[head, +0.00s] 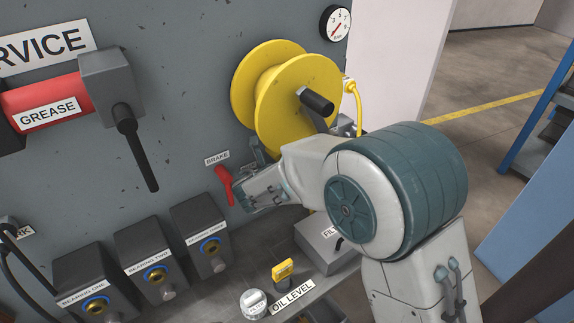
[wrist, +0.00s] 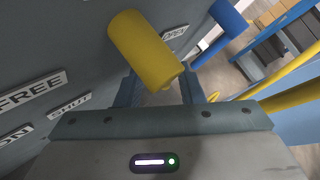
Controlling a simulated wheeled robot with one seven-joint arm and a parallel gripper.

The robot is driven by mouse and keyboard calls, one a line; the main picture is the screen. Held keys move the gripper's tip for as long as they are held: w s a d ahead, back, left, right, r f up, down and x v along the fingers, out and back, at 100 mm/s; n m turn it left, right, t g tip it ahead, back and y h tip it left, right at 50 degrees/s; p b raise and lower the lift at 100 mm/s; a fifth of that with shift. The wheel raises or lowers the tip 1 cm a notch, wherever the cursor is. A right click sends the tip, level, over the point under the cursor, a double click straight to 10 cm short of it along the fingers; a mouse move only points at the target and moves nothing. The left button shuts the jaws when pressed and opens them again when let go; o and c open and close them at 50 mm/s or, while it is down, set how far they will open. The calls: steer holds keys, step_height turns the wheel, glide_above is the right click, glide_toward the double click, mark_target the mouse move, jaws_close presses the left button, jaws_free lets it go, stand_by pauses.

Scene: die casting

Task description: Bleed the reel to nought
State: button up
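The yellow hose reel (head: 295,95) with its black crank handle (head: 316,101) is mounted on the grey panel in the head view. A round gauge (head: 335,24) with a red needle is above it at the right; its reading is too small to tell. The red brake lever (head: 224,185) hangs below the BRAKE label. In the wrist view my gripper (wrist: 158,80) is open, its fingers on either side of the near end of a yellow handle (wrist: 142,47). I cannot tell whether they touch it. My arm hides this handle in the head view.
FREE (wrist: 32,91), SHUT (wrist: 70,105) and OPEN (wrist: 174,32) labels are near the yellow handle. A blue handle (wrist: 228,17) is to its right. A yellow hose (head: 355,98) runs beside the reel. Bearing boxes (head: 150,262) and a grey filter box (head: 325,245) stand below.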

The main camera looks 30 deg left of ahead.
steer(key=shift+r, duration=0.1)
steer(key=b+v, duration=0.1)
steer(key=v, duration=1.2)
steer(key=shift+s, duration=0.3)
steer(key=shift+r, duration=0.1)
